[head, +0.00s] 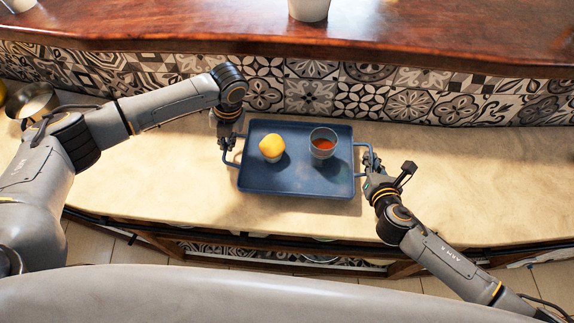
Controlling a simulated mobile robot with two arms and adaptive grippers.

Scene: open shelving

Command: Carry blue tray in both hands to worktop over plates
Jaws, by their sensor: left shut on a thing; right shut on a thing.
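The blue tray (298,184) is over the beige worktop (460,185) in the head view; I cannot tell whether it touches the surface. My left gripper (227,146) is shut on the tray's left handle. My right gripper (372,168) is shut on the tray's right handle. The fingertips are small and partly hidden by the gripper bodies.
A patterned tile wall (410,104) runs behind the worktop, below a raised wooden counter (420,40) with a white pot (309,9). A metal bowl (32,101) is at far left. Bare worktop lies right of the tray. Shelving shows below the front edge.

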